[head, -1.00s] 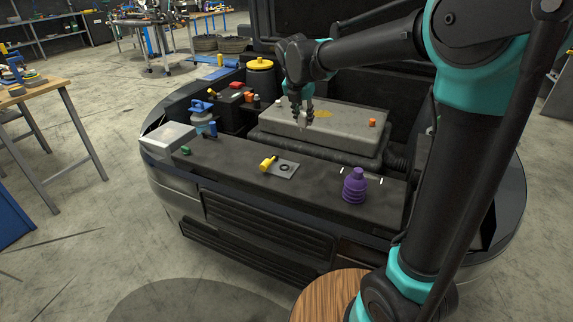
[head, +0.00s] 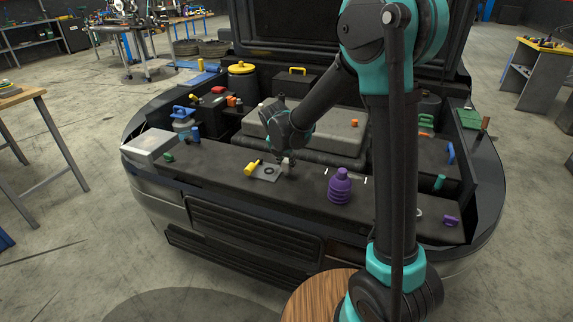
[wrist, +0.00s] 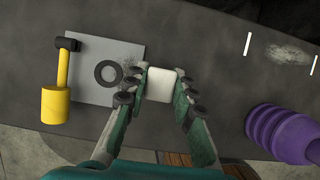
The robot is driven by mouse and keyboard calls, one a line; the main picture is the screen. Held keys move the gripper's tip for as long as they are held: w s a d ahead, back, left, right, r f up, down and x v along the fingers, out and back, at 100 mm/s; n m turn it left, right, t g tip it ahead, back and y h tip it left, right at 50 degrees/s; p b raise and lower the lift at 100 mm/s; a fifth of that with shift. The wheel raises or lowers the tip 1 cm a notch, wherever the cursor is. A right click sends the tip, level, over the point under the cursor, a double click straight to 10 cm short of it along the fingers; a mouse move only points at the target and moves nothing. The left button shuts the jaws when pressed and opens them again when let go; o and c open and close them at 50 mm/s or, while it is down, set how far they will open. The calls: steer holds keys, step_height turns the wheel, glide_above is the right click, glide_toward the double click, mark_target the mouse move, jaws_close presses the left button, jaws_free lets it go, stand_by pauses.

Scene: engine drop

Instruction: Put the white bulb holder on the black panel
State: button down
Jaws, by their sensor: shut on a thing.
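The white bulb holder (wrist: 161,85) shows as a pale, rounded block between my fingertips in the wrist view. My gripper (wrist: 159,90) is shut on it. In the head view my gripper (head: 287,162) points down over the long black panel (head: 220,173) along the front of the engine bay. The holder is just right of a grey square plate with a dark ring (head: 265,173). I cannot tell whether the holder touches the panel or hangs just above it.
A yellow-handled tool (head: 253,169) lies at the plate's left edge. A purple ribbed bellows (head: 340,187) stands on the panel to the right, near two white marks. A grey engine cover (head: 330,135) lies behind. The panel left of the plate is mostly clear.

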steer(key=shift+f, duration=0.3)
steer(key=shift+f, duration=0.1)
steer(key=c, duration=1.3)
jaws_free()
steer(key=shift+o, duration=0.2)
steer(key=v, duration=1.2)
steer(key=shift+w, duration=0.1)
